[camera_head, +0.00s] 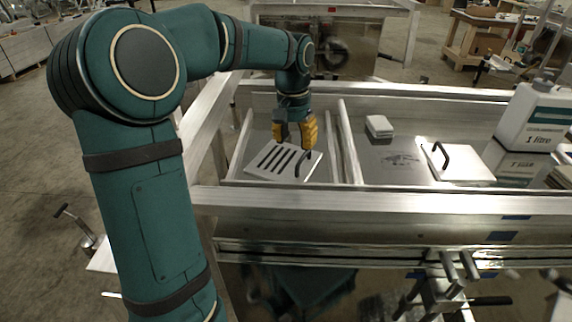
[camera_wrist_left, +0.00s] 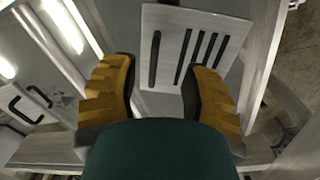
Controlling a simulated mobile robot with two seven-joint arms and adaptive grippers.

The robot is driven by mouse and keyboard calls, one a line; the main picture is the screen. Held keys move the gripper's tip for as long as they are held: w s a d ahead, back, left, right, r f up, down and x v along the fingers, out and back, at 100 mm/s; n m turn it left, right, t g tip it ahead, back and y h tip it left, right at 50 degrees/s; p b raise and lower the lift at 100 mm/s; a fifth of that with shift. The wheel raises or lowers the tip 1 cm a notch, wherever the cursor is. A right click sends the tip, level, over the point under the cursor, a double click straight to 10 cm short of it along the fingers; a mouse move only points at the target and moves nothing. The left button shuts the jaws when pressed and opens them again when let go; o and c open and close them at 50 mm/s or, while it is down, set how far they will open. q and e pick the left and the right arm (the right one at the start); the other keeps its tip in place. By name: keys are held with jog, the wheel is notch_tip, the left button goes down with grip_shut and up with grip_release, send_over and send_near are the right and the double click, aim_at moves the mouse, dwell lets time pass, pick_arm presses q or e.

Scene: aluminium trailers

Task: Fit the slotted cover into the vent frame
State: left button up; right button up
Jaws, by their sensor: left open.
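The slotted cover (camera_head: 262,168) is a light metal plate with several dark parallel slots and a black handle at one side. It lies tilted in the plane of the left bay of the aluminium trailer. It also shows in the left wrist view (camera_wrist_left: 176,72), beyond the fingertips. My left gripper (camera_head: 294,138) has yellow fingers pointing down over the cover's far part. In the left wrist view the fingers (camera_wrist_left: 160,85) are spread, with nothing between them. I cannot pick out the vent frame for certain. My right gripper is not in view.
An aluminium rail (camera_head: 350,203) runs along the near side, and a divider (camera_head: 348,145) bounds the bay on the right. Beyond it are a small white block (camera_head: 379,127), a pale plate with a black handle (camera_head: 470,172) and a white bottle (camera_head: 530,115). Clamps stand at front right.

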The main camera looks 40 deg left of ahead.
aim_at(298, 163)
pick_arm(q)
jog(key=shift+w+d+f+b, duration=0.15)
jog(key=shift+f+b, duration=0.1)
jog(key=shift+f, duration=1.1)
jog(key=shift+d+f+b, duration=0.15)
jog(key=shift+f+b, duration=0.05)
jog(key=shift+f, duration=1.2)
jog(key=shift+w+d+f+b, duration=0.15)
jog(key=shift+f+b, duration=0.1)
jog(key=shift+f, duration=1.1)
jog(key=shift+o, duration=0.3)
jog(key=shift+s, duration=0.1)
grip_shut()
